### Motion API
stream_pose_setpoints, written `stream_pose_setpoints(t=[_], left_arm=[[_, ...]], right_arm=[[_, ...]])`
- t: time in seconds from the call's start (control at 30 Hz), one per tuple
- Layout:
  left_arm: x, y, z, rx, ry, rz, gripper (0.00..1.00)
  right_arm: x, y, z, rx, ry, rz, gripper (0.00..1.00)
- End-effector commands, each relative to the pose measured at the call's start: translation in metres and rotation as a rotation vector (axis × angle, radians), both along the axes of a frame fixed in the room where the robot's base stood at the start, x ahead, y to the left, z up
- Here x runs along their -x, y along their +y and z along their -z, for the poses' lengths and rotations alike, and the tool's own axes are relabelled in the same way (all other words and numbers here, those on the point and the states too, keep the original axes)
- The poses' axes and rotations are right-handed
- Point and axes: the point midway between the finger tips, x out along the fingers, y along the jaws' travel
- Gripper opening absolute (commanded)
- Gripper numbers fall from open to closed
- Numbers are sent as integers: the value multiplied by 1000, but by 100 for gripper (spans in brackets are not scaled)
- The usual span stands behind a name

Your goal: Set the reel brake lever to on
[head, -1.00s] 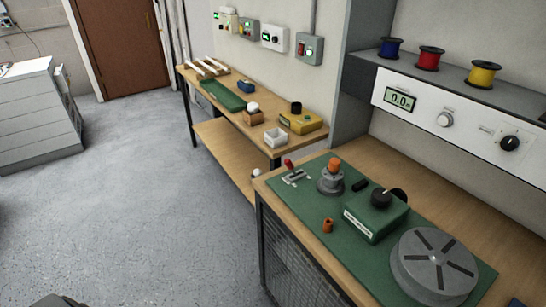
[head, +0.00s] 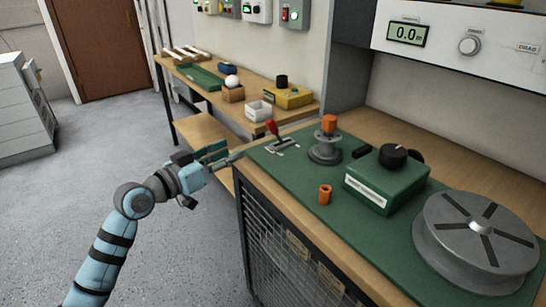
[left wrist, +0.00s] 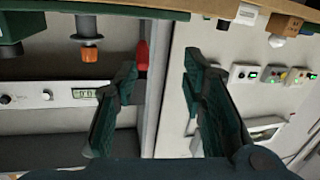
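The reel brake lever (head: 272,128) has a red handle and stands on a light slotted plate at the far left corner of the green mat (head: 290,180). In the left wrist view its red handle (left wrist: 142,56) appears between my fingers in the picture, nearer the left finger. My left gripper (head: 232,153) is just left of the lever, by the bench edge, apart from it. In the left wrist view the gripper (left wrist: 160,62) is open and empty. The lever's markings are too small to read. My right gripper is out of view.
A grey spindle with an orange top (head: 325,145), an orange cap (head: 324,195), a green box with a black knob (head: 387,180) and a grey reel (head: 475,240) are on the mat. A second bench (head: 215,90) with trays stands behind. Open floor lies to the left.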

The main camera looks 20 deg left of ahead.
Motion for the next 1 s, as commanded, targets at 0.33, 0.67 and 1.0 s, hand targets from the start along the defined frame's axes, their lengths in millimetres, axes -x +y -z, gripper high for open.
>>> stream_pose_setpoints(t=[0.33,0.67,1.0], left_arm=[[-38,-44,-27,-2,-59,63,38],[-105,-81,-25,-6,-56,60,38],[-115,-87,-26,-9,-55,60,38]], right_arm=[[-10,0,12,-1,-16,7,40],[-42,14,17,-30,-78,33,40],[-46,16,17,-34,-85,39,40]])
